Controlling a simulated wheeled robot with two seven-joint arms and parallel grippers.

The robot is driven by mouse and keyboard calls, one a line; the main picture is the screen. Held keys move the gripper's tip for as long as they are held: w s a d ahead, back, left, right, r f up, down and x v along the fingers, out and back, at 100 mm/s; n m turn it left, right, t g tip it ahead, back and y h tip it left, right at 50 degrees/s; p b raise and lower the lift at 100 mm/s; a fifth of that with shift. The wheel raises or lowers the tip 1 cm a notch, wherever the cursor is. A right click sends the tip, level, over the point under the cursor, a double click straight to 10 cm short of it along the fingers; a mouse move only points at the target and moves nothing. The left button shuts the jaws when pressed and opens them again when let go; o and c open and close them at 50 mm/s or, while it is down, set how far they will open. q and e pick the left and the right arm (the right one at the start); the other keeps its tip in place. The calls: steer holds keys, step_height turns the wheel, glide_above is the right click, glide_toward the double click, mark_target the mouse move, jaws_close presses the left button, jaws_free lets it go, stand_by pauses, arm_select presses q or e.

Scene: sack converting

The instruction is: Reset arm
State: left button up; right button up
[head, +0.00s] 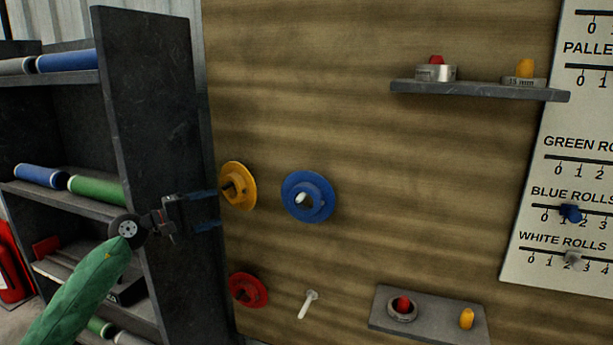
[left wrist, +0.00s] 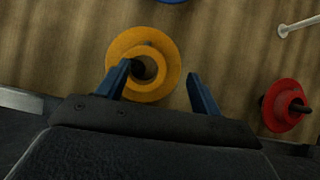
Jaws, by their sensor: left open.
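My left arm, in a green sleeve, comes in from the lower left in the head view. Its gripper (head: 212,208) is open, with two blue fingers pointing at the wooden board. A yellow flanged disc (head: 239,186) hangs on a dark peg just beyond the upper fingertip. In the left wrist view the open gripper (left wrist: 158,84) has the yellow disc (left wrist: 158,91) in line between its fingers. Nothing shows held, and I cannot tell whether a finger touches the disc. My right gripper is in neither view.
The wooden board (head: 390,190) also carries a blue disc (head: 310,196), a red disc (head: 247,290) and a bare white peg (head: 308,304). Two small shelves (head: 480,91) hold rings and plugs. A dark rack (head: 150,130) with rolls stands close at the left. A tally board (head: 565,215) hangs right.

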arm_select(q)
steer(key=s+f+m+t+y, duration=0.2)
steer(key=s+f+m+y, duration=0.35)
steer(key=f+m, duration=0.5)
steer(key=s+a+f+m+t+y, duration=0.15)
steer(key=s+f+m+y, duration=0.4)
steer(key=f, duration=0.75)
steer(key=s+d+f+m+t+y, duration=0.1)
steer(key=s+f+m+t+y, duration=0.15)
steer(key=f+m+y, duration=0.6)
steer(key=s+d+f+n+g+h, duration=0.25)
steer(key=s+f+n+g, duration=0.45)
steer(key=s+f, duration=0.85)
steer(key=s+d+f+n+g+h, duration=0.1)
steer(key=s+d+f+n+g, duration=0.1)
steer(key=s, duration=0.5)
steer(key=s+d+f+n+g+h, duration=0.1)
steer(key=s+d+f+n+g, duration=0.2)
steer(key=s+f, duration=0.2)
steer(key=s+d+f+n+g+h, duration=0.1)
steer(key=s+d+f+n+g, duration=0.1)
steer(key=s, duration=0.7)
steer(key=shift+d+f+n+g, duration=0.2)
steer(key=shift+f+n+g, duration=0.25)
steer(key=shift+f+g, duration=0.2)
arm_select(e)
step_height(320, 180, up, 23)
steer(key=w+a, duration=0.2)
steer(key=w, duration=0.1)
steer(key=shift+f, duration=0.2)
